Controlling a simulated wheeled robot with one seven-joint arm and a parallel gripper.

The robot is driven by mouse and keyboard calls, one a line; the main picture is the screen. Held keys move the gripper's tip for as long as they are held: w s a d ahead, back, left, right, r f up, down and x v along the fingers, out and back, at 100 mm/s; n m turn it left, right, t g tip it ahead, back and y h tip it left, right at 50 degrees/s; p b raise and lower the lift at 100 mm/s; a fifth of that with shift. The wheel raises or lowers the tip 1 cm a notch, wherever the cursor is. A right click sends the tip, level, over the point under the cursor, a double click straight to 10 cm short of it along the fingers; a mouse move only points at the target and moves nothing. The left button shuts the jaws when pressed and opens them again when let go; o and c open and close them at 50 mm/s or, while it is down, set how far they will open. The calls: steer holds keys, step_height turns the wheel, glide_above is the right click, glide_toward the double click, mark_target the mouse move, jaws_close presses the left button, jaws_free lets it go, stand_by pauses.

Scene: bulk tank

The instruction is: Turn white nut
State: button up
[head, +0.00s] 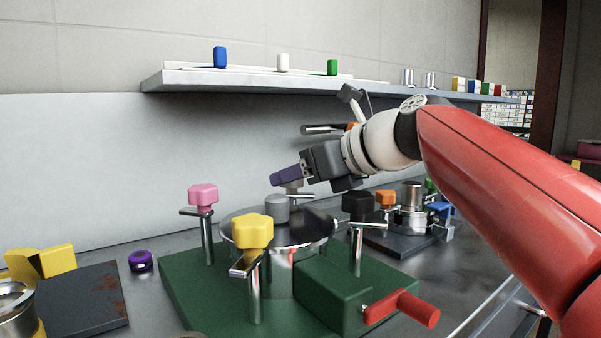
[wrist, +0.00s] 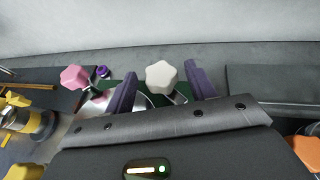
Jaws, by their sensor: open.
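The white nut (wrist: 161,74) is a lobed knob, seen in the wrist view between the two purple fingers of my gripper (wrist: 160,73). Gaps show on both sides of it, so the fingers are open around or just short of it; I cannot tell the exact depth. In the head view my gripper (head: 288,174) hangs over the far side of the green fixture (head: 200,290), and the white nut is hidden behind the fingers. A metal post shows just below them.
Close by stand the pink knob (head: 203,195), the yellow knob (head: 252,231), the black knob (head: 358,203) and a grey knob (head: 277,208) on the round lid. A red handle (head: 402,308) sticks out at the front. A shelf (head: 240,82) runs along the wall behind.

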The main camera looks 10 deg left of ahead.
steer(key=c, duration=1)
steer(key=shift+o, duration=0.2)
steer(key=shift+d+r+p, duration=0.1)
steer(key=shift+r+p, duration=0.05)
steer(key=shift+p, duration=0.35)
steer(key=shift+w+n+g+y+p, duration=0.15)
steer(key=shift+n+g+y+p, duration=0.25)
steer(key=shift+n+g+p, duration=0.35)
steer(key=n+g+p, duration=0.2)
steer(key=g, duration=0.1)
steer(key=shift+w+n+y, duration=0.25)
steer(key=shift+w+y, duration=0.05)
steer(key=n+g, duration=0.1)
steer(key=n+g+p, duration=0.1)
steer(key=g, duration=0.1)
steer(key=shift+w+n, duration=0.2)
steer(key=shift+n, duration=0.1)
steer(key=shift+w+n+g+h, duration=0.15)
steer(key=shift+n+g+h, duration=0.2)
steer(key=shift+n+g, duration=0.7)
steer(key=shift+w+n+g+h, duration=0.1)
steer(key=shift+n+g+h, duration=0.25)
steer(key=shift+n+g, duration=0.7)
steer(key=shift+g, duration=0.35)
